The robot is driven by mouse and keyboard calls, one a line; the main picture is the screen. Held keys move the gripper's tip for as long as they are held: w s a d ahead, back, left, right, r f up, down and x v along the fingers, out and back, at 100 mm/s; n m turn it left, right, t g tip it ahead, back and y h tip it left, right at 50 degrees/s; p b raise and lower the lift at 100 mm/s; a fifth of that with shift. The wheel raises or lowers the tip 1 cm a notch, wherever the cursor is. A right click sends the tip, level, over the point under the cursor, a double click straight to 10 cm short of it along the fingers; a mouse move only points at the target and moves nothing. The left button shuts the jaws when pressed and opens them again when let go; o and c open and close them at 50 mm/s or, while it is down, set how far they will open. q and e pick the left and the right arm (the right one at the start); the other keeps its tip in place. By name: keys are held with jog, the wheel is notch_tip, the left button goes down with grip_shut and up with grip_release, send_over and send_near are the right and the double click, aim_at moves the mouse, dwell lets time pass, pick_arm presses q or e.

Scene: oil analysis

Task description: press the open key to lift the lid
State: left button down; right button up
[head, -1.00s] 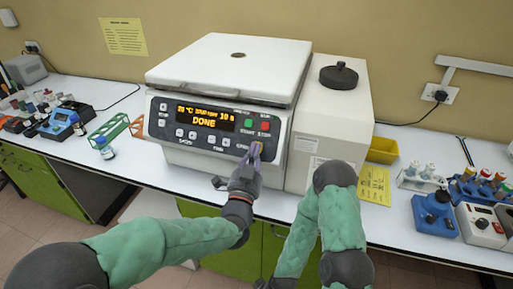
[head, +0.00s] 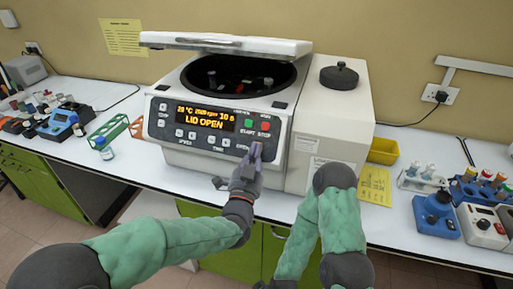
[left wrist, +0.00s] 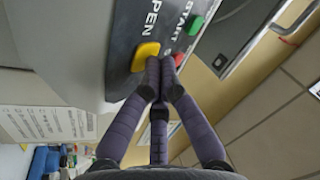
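The white centrifuge (head: 165,140) stands on the bench, and its display (head: 206,116) reads LID OPEN. Its lid (head: 225,43) is raised and tilted up, showing the dark round chamber (head: 238,76) with several tubes inside. The yellow open key (left wrist: 146,55) is at the panel's lower right, under the word OPEN in the left wrist view. My left gripper (head: 253,154) is in front of that key, fingers together and empty. In the left wrist view its tips (left wrist: 160,75) are at the key's edge; contact is unclear. My right gripper is out of view below.
A black-knobbed lid (head: 338,76) tops the housing to the right. A yellow tray (head: 382,150), a yellow note (head: 374,187), tube racks and blue devices (head: 434,212) are further right. A small bottle (head: 104,148) and coloured racks (head: 107,130) are left.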

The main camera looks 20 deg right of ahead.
pick_arm(q)
jog(key=shift+s+a+r, duration=0.35)
jog(key=shift+s+r, duration=0.05)
jog(key=shift+s, duration=0.15)
jog(key=s+r, duration=0.1)
jog(key=s+a+p, duration=0.1)
jog(key=s+a+r, duration=0.1)
jog(key=shift+s+a+r, duration=0.2)
jog(key=shift+s+r, duration=0.05)
jog(key=shift+r, duration=0.1)
dwell(0.5)
dwell(0.5)
